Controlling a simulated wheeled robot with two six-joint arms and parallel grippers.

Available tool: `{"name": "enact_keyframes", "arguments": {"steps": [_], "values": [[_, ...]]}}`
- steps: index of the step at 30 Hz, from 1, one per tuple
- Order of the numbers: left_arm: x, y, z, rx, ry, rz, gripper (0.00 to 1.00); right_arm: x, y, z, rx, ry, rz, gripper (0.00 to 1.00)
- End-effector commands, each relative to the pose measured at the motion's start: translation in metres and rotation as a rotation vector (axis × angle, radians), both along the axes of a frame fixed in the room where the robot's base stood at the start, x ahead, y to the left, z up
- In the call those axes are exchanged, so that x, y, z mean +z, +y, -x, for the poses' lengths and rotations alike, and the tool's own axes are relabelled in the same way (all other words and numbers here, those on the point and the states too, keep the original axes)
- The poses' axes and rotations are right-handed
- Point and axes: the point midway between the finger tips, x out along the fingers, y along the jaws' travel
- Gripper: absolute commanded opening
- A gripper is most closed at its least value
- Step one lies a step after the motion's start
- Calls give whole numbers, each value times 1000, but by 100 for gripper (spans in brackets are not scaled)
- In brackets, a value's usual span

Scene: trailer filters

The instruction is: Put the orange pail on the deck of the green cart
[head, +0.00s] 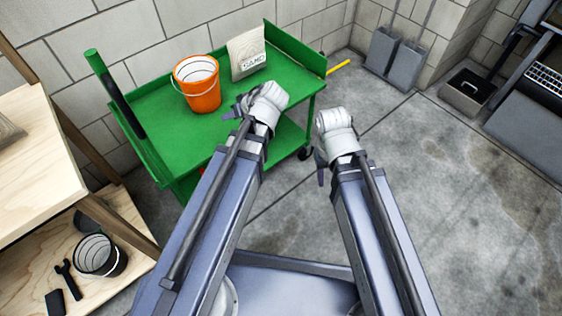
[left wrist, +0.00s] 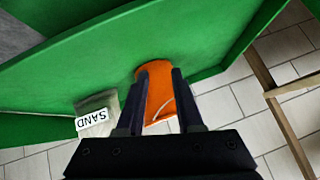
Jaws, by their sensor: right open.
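The orange pail (head: 201,97), with a white inside and a wire handle, stands upright on the top deck of the green cart (head: 165,125). My left gripper (head: 236,106) is just right of the pail, above the deck. In the left wrist view its dark fingers (left wrist: 158,72) are apart, with the pail (left wrist: 155,92) between and beyond them. I see no clear grip on the pail. My right gripper (head: 319,165) is open and empty, to the right of the cart above the floor.
A sand bag (head: 246,55) stands on the deck behind the pail; it also shows in the left wrist view (left wrist: 97,115). A wooden shelf (head: 40,160) at left holds a black bucket (head: 98,256) and a wrench (head: 67,280) low down. Grey bins stand at the back right.

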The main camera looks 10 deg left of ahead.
Motion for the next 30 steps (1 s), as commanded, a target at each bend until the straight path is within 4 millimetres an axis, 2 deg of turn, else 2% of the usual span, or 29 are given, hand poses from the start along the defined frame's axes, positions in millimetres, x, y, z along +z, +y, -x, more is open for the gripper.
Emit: {"name": "enact_keyframes", "arguments": {"steps": [1, 6, 9, 12, 17, 26, 30], "values": [[-14, -27, 18, -98, 117, 43, 36, 0, 0, 0, 0, 0, 0, 50], [-47, -107, 72, -475, 475, 194, 36, 0, 0, 0, 0, 0, 0, 50], [-56, -143, 100, -673, 613, 265, 36, 0, 0, 0, 0, 0, 0, 50], [-60, -166, 119, -815, 697, 314, 36, 0, 0, 0, 0, 0, 0, 50], [-61, -181, 132, -917, 750, 347, 36, 0, 0, 0, 0, 0, 0, 50], [-62, -181, 132, -923, 752, 349, 36, -1, 0, 0, 0, 0, 0, 50], [-69, -181, 132, -922, 751, 348, 36, -8, 0, 0, 0, 0, 0, 50]]}}
